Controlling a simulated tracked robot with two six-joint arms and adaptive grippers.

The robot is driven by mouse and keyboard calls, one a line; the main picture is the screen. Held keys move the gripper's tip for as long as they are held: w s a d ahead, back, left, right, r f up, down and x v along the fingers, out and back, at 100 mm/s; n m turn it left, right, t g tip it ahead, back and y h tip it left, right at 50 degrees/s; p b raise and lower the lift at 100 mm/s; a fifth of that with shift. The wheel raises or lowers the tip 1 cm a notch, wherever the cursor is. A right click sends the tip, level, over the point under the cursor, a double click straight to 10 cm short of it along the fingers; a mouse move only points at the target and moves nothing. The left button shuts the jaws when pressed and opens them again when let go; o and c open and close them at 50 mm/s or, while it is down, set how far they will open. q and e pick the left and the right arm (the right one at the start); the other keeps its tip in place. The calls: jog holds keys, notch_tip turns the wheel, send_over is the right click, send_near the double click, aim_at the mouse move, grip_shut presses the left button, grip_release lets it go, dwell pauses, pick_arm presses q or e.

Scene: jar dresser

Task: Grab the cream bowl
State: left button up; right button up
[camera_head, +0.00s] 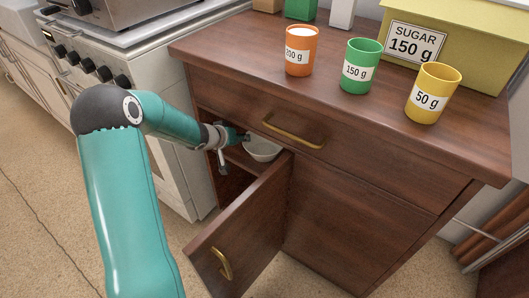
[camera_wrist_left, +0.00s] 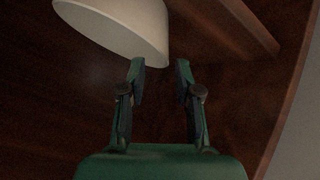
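The cream bowl (camera_head: 262,151) sits inside the dresser's open lower compartment, just under the drawer. In the left wrist view the bowl (camera_wrist_left: 122,24) fills the upper left, partly cut off by the frame edge. My left gripper (camera_head: 243,136) reaches into the compartment from the left, beside the bowl. In the left wrist view the gripper (camera_wrist_left: 160,66) has its two fingers apart with a gap between them. The bowl's edge lies close to the left fingertip; I cannot tell whether they touch. My right gripper is not in view.
The dresser door (camera_head: 245,232) stands open toward me, below the forearm. The shut drawer (camera_head: 310,133) is just above the bowl. Orange (camera_head: 300,50), green (camera_head: 359,66) and yellow (camera_head: 433,93) jars and a sugar box (camera_head: 455,40) stand on top. A stove (camera_head: 110,60) is at left.

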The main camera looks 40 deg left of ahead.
aim_at(246, 143)
pick_arm(q)
jog(key=w+f+b, duration=0.2)
jog(key=f, duration=0.1)
jog(key=w+f+b, duration=0.1)
jog(key=shift+a+f, duration=0.15)
jog(key=shift+a, duration=0.05)
jog(key=shift+w+f, duration=0.1)
jog(key=shift+w, duration=0.2)
grip_shut()
